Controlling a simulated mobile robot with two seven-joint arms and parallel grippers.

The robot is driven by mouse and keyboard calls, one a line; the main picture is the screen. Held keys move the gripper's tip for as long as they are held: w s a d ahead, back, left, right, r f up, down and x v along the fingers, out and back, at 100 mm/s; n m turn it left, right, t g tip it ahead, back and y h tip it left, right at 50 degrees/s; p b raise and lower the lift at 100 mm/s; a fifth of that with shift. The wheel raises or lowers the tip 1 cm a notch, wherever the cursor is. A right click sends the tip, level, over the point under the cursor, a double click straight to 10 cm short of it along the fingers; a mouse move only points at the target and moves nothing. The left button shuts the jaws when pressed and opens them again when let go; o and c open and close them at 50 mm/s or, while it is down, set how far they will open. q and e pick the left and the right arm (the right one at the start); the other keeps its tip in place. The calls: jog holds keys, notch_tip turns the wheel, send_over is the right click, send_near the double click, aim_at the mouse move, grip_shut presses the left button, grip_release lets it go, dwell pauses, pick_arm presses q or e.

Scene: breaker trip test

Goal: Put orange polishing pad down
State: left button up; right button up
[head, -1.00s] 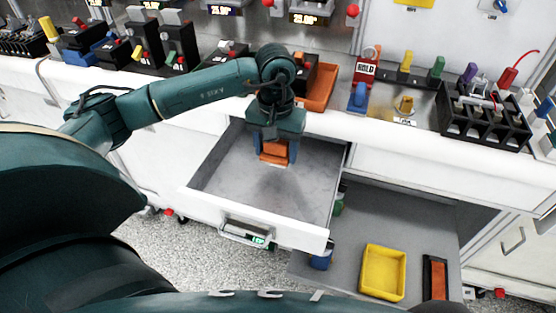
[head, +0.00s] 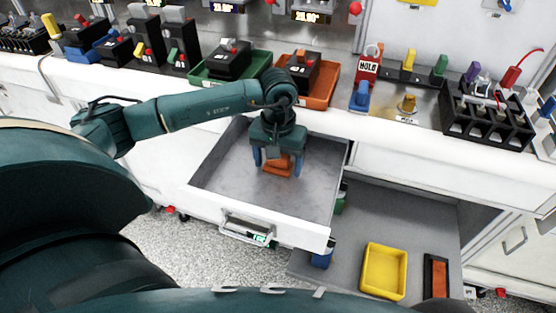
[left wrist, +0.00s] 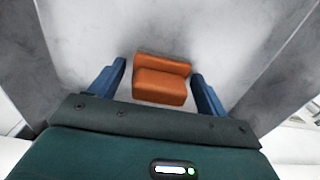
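The orange polishing pad (head: 275,169) lies inside the open grey drawer (head: 225,186), towards its back. In the left wrist view the pad (left wrist: 160,84) shows as a stepped orange block. My left gripper (head: 277,166) points down over it, with one blue finger on each side. In the left wrist view my left gripper (left wrist: 160,82) is open, with gaps between both fingers and the pad. The gripper's body partly hides the pad in the head view. My right gripper is not in view.
Drawer walls surround the gripper; the drawer's front part is bare. Above it, the counter holds a green tray (head: 203,76) and an orange tray (head: 325,96), both with breakers. A yellow bin (head: 384,272) sits on a lower grey surface at right.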

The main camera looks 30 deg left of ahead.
pick_arm(q)
jog(key=shift+o, duration=0.3)
jog(key=shift+r, duration=0.15)
notch_tip(320, 180, up, 11)
jog(key=shift+r+b, duration=0.15)
jog(key=shift+b, duration=0.15)
jog(key=shift+r, duration=0.4)
jog(key=shift+s+f, duration=0.1)
